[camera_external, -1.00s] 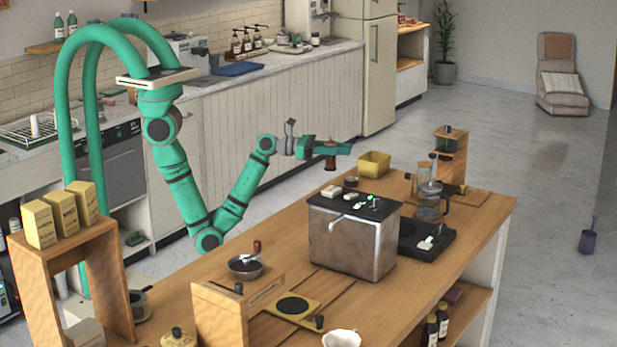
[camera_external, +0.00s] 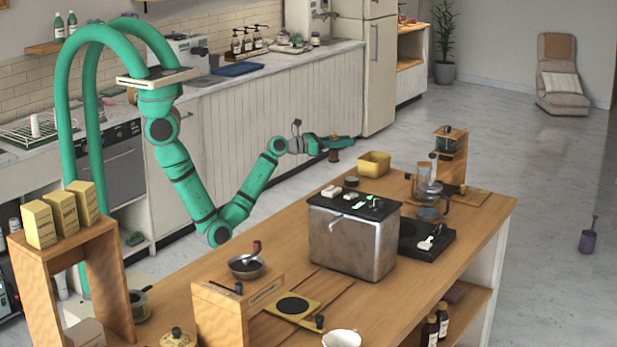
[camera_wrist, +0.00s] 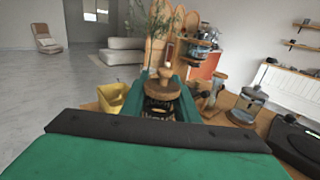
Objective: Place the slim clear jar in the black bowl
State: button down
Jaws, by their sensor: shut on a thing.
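My gripper (camera_external: 336,145) is shut on a small jar with a round brown lid (camera_wrist: 161,89), held in the air behind the yellow box. In the wrist view the jar stands roughly upright between the fingers. Its lower body looks dark, with pale marks, and is partly hidden; I take it for the slim clear jar. In the external view only a small brown part of the jar (camera_external: 334,156) shows below the fingers.
A yellow box (camera_external: 374,164) stands on the counter just below and right of my gripper. A large metal box with a black top (camera_external: 352,240) stands between the gripper and the bowl's end. Glassware (camera_external: 428,190) and a black scale-like device (camera_external: 427,243) are to the right.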

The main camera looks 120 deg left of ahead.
jog(key=shift+w+a+f, duration=0.7)
jog(key=shift+a+f, duration=0.4)
jog(key=shift+f, duration=0.6)
jog(key=shift+w+a+f, duration=0.7)
jog(key=shift+a+f, duration=0.45)
jog(key=shift+f, duration=0.55)
jog(key=shift+w+a+f, duration=0.7)
jog(key=shift+a+f, duration=0.4)
jog(key=shift+f, duration=0.6)
jog(key=shift+f, duration=0.1)
jog(key=c, duration=1.4)
grip_release()
jog(key=v, duration=1.1)
jog(key=shift+s+d, duration=0.4)
